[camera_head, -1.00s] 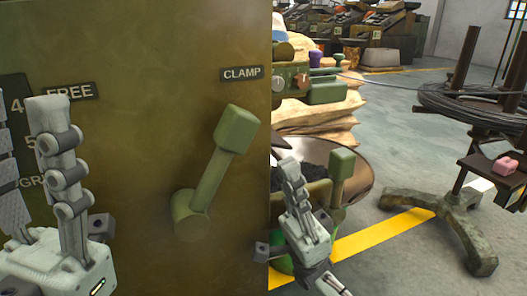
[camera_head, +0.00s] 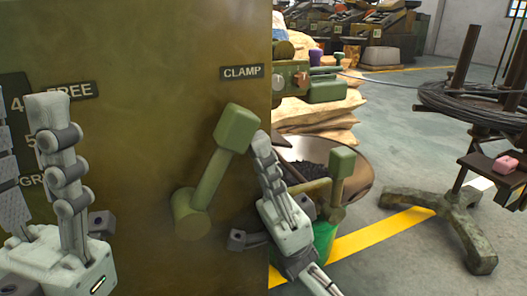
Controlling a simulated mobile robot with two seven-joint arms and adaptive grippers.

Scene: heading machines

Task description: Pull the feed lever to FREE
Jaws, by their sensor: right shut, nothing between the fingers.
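The green feed lever (camera_head: 210,180) is on the olive machine panel. It slants up and right from its round hub, with its block-shaped knob (camera_head: 236,128) just below the CLAMP label (camera_head: 242,72). The FREE label (camera_head: 78,91) is at the upper left, partly hidden by my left gripper. My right gripper (camera_head: 262,146) is shut and empty, its fingertips just right of the knob. I cannot tell whether they touch it. My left gripper (camera_head: 30,125) is in front of the panel at the left, its fingers apart with nothing seen between them.
The panel ends just right of the knob. Beyond are a bowl of dark material (camera_head: 355,175), a second green lever (camera_head: 341,170), a green bucket (camera_head: 325,238), and a wire coil stand (camera_head: 450,215) on the right. Grey floor lies between.

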